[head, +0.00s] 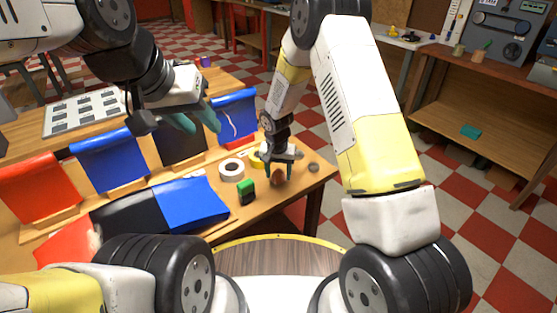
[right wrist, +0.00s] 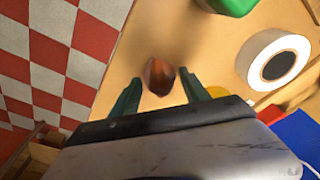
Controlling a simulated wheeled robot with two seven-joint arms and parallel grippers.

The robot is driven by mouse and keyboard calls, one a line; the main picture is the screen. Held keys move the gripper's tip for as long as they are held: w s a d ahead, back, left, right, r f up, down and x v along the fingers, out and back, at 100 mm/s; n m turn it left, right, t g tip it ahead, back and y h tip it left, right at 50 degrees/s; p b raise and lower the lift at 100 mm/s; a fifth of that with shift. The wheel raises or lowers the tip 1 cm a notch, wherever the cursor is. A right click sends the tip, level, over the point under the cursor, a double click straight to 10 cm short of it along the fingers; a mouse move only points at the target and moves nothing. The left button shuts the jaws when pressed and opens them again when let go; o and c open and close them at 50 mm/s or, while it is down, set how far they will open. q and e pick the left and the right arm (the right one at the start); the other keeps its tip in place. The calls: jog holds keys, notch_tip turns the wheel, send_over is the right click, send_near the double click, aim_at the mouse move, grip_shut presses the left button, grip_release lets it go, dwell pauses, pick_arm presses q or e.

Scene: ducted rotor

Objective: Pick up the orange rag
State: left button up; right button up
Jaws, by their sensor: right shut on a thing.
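The orange rag, a small bunched brownish-orange lump (head: 277,178), is at the right end of the near wooden table. In the right wrist view the rag (right wrist: 158,76) shows between the green fingertips. My right gripper (head: 279,169) points down over the table and is shut on the rag, with its fingers spread by the width of it; whether the rag is clear of the tabletop is hard to tell. My left gripper (head: 196,119) is open and empty, above the blue and black bins at the table's back.
A green block (head: 247,190) and a white tape roll (head: 231,170) lie left of the rag. A shelf (head: 480,120) stands far right.

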jog(key=shift+r, duration=0.85)
jog(key=s+r, duration=0.1)
jog(key=s, duration=1.5)
jog(key=shift+r, duration=0.15)
